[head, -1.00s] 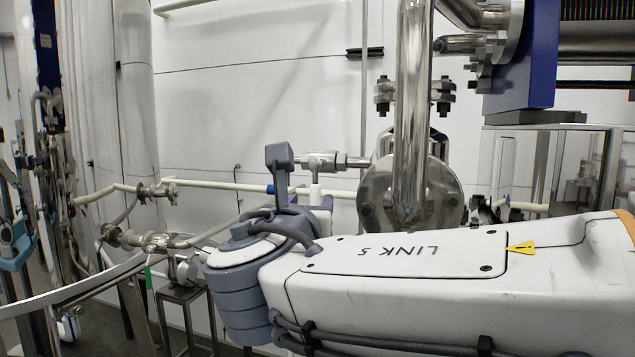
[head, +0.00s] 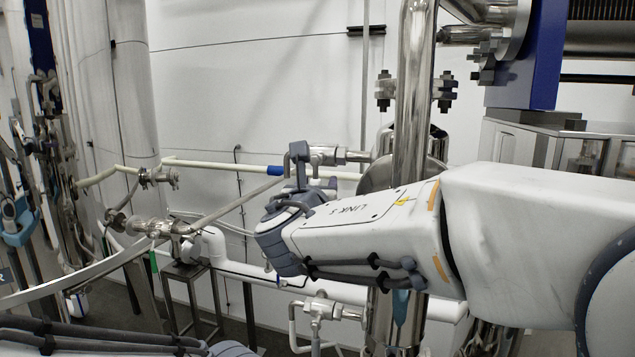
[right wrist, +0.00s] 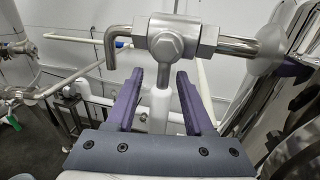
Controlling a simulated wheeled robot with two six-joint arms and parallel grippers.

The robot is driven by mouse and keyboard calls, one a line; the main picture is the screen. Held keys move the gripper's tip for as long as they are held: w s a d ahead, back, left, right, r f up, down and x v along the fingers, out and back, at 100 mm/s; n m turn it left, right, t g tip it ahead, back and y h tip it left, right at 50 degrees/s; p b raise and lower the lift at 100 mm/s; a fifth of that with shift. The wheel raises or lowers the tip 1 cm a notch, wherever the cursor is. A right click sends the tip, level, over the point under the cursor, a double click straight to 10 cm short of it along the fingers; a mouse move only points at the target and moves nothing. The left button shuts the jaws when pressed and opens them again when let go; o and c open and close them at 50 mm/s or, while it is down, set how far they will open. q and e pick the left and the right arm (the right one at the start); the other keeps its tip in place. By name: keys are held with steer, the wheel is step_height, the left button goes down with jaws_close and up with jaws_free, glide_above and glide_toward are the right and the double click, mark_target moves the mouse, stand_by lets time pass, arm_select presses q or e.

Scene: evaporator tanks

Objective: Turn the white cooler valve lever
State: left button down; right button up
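The metal cooler valve (head: 324,156) sits on a horizontal pipe in the head view, and its body with a big nut (right wrist: 166,45) shows at the top of the right wrist view. Its white lever (right wrist: 160,108) hangs straight down below the nut. My right gripper (right wrist: 159,80) is open, with one purple finger on each side of the lever. Gaps show between the fingers and the lever. In the head view my right gripper (head: 300,163) is at the valve, and it and its wrist hide most of the lever. My left gripper is not in view.
A thick vertical steel pipe (head: 411,95) stands just right of the valve. A pale horizontal pipe (head: 220,167) runs behind it along the white wall. A small metal stand (head: 187,275) and pipework are at lower left.

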jaws_close()
stand_by(1.3)
